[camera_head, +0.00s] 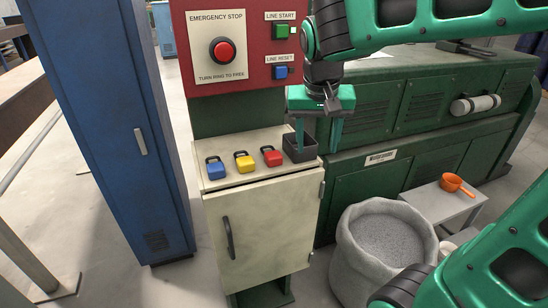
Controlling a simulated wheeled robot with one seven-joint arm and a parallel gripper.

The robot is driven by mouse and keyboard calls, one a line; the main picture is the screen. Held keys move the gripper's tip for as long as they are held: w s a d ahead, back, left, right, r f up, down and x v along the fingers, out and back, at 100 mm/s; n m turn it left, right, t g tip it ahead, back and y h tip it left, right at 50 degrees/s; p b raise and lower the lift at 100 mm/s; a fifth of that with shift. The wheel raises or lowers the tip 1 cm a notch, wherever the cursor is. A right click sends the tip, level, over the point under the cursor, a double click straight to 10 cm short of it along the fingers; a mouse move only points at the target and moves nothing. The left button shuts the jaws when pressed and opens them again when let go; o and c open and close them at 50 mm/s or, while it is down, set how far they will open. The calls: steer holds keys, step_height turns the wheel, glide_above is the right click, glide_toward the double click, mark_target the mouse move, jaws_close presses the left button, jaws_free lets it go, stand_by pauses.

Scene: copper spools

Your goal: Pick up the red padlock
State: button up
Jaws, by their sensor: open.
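The red padlock (272,157) sits on the cream cabinet's top, at the right end of a row of three padlocks. The yellow padlock (244,163) is just left of it and the blue padlock (216,170) is at the left end. My gripper (318,143) is open and points down, to the right of the red padlock and apart from it. Its fingers are over or in front of a small dark open bin (301,152); I cannot tell whether a fingertip is inside it. Nothing shows between the fingers.
The cream cabinet (264,235) has a handled door. Behind it stands a red panel (255,85) with an emergency stop button (222,50). A blue locker (105,120) is at left. A grey sack (385,250) and an orange scoop (452,183) are at right.

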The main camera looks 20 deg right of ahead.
steer(key=w+a+r+t, duration=0.1)
steer(key=w+a+r, duration=0.2)
steer(key=w+a, duration=0.45)
glide_above(269, 157)
steer(key=shift+n, duration=0.3)
step_height(269, 157, down, 4)
steer(key=shift+w+f, duration=0.1)
steer(key=shift+f, duration=0.1)
steer(key=shift+x, duration=2.95)
steer(key=shift+w+d+r, duration=0.1)
steer(key=shift+w+d, duration=0.05)
steer(key=c, duration=1.1)
